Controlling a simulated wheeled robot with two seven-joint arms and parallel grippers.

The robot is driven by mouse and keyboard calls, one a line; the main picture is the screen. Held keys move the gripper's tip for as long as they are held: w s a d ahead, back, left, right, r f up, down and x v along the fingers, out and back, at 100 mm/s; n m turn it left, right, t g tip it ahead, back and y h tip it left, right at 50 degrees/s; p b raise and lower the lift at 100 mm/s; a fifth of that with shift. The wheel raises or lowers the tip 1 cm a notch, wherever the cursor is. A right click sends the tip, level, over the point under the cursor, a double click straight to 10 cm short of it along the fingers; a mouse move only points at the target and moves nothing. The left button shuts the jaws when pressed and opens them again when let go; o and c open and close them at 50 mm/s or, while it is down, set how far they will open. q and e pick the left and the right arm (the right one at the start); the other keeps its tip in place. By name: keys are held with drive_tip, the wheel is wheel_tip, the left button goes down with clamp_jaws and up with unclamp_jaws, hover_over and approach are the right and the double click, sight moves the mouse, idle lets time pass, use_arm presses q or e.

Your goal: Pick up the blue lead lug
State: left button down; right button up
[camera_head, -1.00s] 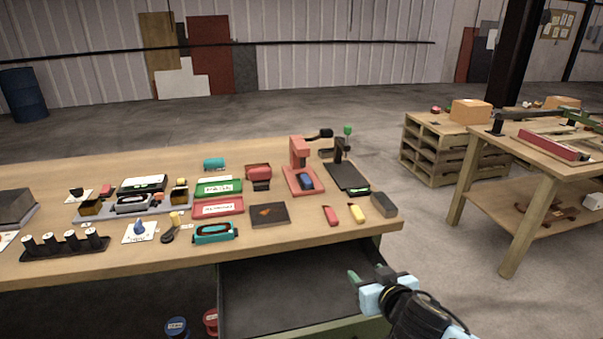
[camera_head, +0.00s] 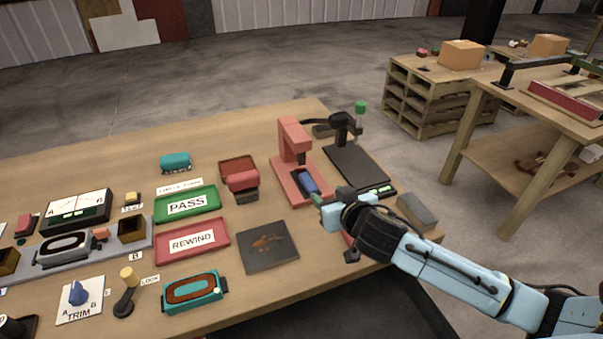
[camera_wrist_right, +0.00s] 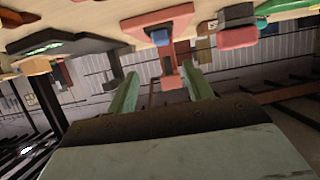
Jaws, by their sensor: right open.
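The blue piece (camera_head: 308,182), which I take for the blue lead lug, lies in the base of a red press (camera_head: 292,140) near the table's right end. It also shows in the right wrist view (camera_wrist_right: 160,37), ahead of the fingers. My right gripper (camera_head: 319,203) is just in front of the press base, near the blue piece and apart from it. In the right wrist view the two green fingers (camera_wrist_right: 158,80) stand apart with nothing between them. My left gripper is not in view.
A dark pad (camera_head: 350,165) with a black stand lies right of the press. A dark mat (camera_head: 268,247), a green PASS tray (camera_head: 187,204) and a red REWIND tray (camera_head: 192,241) lie to the left. A grey block (camera_head: 417,212) sits at the table's right edge.

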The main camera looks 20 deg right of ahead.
approach(309, 182)
drive_tip(key=x, duration=0.3)
drive_tip(key=shift+w+d+b, duration=0.1)
drive_tip(key=shift+d+b, duration=0.15)
drive_tip(key=shift+b, duration=0.1)
drive_tip(key=shift+w+f, duration=0.2)
drive_tip(key=shift+w, duration=0.45)
drive_tip(key=x, duration=0.3)
drive_tip(key=shift+w+a+f+b, duration=0.2)
drive_tip(key=shift+w+b, duration=0.05)
drive_tip(key=shift+b, duration=0.05)
drive_tip(key=shift+w+f, duration=0.2)
drive_tip(key=shift+w, duration=0.35)
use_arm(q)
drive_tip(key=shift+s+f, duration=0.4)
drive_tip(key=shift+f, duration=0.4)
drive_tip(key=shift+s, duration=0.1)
use_arm(e)
drive_tip(key=c, duration=1.1)
drive_tip(key=shift+o, duration=0.2)
drive_tip(key=shift+r, duration=0.1)
